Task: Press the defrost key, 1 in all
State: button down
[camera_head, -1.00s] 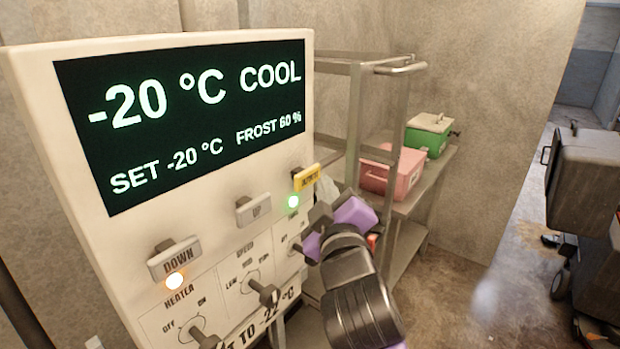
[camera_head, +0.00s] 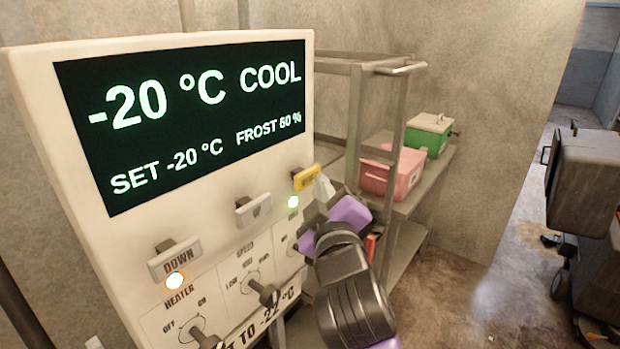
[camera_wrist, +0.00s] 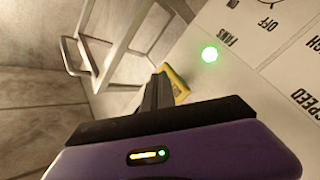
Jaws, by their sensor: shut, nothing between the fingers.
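The yellow key (camera_head: 306,178), its lettering too small to read, sits at the right of the key row on the white control panel (camera_head: 40,75). In the wrist view the yellow key (camera_wrist: 176,84) shows partly behind my fingers. My gripper (camera_head: 322,187) is shut and empty, with its fingertips just right of and slightly below the key in the head view. In the wrist view my gripper (camera_wrist: 158,82) has its tips over the key's edge; I cannot tell whether they touch. The display (camera_head: 190,120) reads -20 °C COOL, SET -20 °C, FROST 60 %.
The DOWN key (camera_head: 172,258) and a second grey key (camera_head: 253,210) sit to the left. Knobs (camera_head: 262,291) stick out below. A green lamp (camera_head: 293,202) and an orange lamp (camera_head: 175,281) are lit. A metal rack (camera_head: 385,100) holds a pink box (camera_head: 393,172) and a green box (camera_head: 428,135).

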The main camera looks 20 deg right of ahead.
jog(key=shift+w+a, duration=0.35)
jog(key=shift+w, duration=0.05)
dwell(0.9)
jog(key=shift+s+d, duration=0.1)
dwell(0.4)
jog(key=shift+s+d, duration=0.45)
jog(key=shift+s, duration=0.2)
jog(key=s+d, duration=0.1)
jog(key=s, duration=0.1)
jog(key=s+d+p, duration=0.1)
jog(key=s+d, duration=0.1)
dwell(0.4)
dwell(0.5)
